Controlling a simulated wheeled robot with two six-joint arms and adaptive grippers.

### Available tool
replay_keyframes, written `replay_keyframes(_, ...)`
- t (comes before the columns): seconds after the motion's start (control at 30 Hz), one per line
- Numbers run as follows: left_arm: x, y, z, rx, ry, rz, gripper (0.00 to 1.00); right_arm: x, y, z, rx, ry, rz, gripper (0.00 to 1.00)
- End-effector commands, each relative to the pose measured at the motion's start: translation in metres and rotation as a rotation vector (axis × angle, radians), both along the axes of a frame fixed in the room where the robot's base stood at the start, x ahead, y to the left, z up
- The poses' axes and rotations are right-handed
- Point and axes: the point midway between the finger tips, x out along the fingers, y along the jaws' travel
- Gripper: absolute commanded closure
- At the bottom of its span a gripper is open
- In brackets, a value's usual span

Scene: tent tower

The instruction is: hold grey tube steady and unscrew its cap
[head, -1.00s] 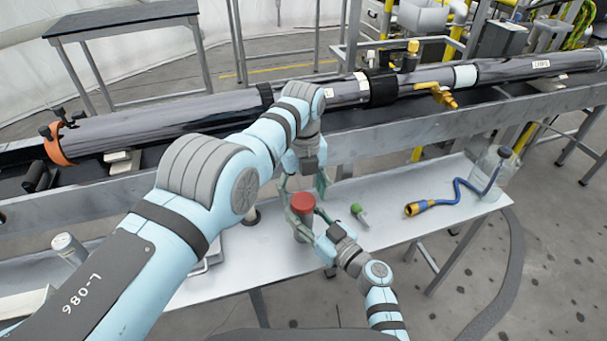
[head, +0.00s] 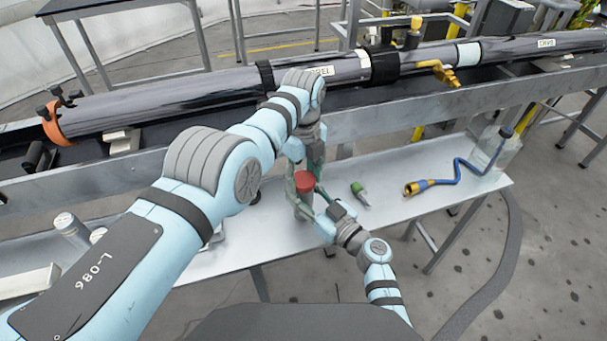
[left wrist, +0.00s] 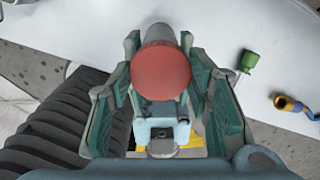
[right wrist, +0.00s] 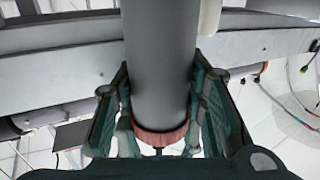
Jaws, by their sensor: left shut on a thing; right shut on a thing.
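The grey tube (head: 303,208) stands upright over the bench, its red cap (head: 305,181) on top. My left gripper (head: 306,176) reaches down from above and is shut on the cap. In the left wrist view, the round cap (left wrist: 161,72) sits between its fingers, with part of the grey tube (left wrist: 158,36) behind. My right gripper (head: 312,203) comes from the front right and is shut on the tube below the cap. In the right wrist view, the tube (right wrist: 160,60) runs between its fingers, with the red cap rim (right wrist: 160,138) below. The tube's bottom is hard to see.
A small green-topped item (head: 359,191) lies to the right on the white bench (head: 395,208). Farther right are a blue hose with brass fitting (head: 440,184) and a clear bottle (head: 495,150). A long dark tube assembly (head: 190,98) runs behind.

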Motion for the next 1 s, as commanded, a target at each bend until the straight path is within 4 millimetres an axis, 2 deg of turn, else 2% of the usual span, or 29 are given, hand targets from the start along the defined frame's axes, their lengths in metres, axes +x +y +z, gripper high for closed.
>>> replay_keyframes(0.2, -0.0001, -0.0002, 0.0003, 0.0, 0.0, 0.97, 0.89, 0.0005, -0.0005, 0.0005, 0.001, -0.001, -0.002, 1.0)
replay_keyframes(0.3, -0.0001, -0.0001, 0.0007, 0.001, -0.001, 1.358, 0.89, 0.0005, -0.0005, 0.0005, 0.001, -0.001, -0.002, 1.0)
replay_keyframes(0.4, 0.0, -0.0001, 0.0006, 0.0, 0.0, 1.603, 0.89, 0.0005, -0.0006, 0.0005, 0.001, -0.001, -0.002, 1.0)
replay_keyframes(0.5, 0.0, -0.0001, 0.0007, 0.0, 0.0, 1.703, 0.89, 0.0005, -0.0006, 0.0005, 0.001, -0.001, -0.002, 1.0)
replay_keyframes(0.73, -0.0001, 0.0, 0.0007, 0.002, 0.0, 1.713, 0.89, 0.0006, -0.0007, 0.0005, 0.001, -0.001, -0.002, 1.0)
replay_keyframes(0.77, -0.0001, 0.0, 0.0007, 0.002, 0.0, 1.713, 0.54, 0.0006, -0.0007, 0.0006, 0.001, -0.001, -0.002, 1.0)
replay_keyframes(0.87, 0.0, -0.0001, 0.0008, 0.0, 0.0, 1.712, 0.38, 0.0005, -0.0006, 0.0006, 0.001, -0.001, -0.002, 1.0)
replay_keyframes(1.0, 0.0, -0.0002, 0.0009, 0.0, 0.0, 1.711, 0.35, 0.0004, -0.0005, 0.0005, 0.001, -0.001, -0.001, 1.0)
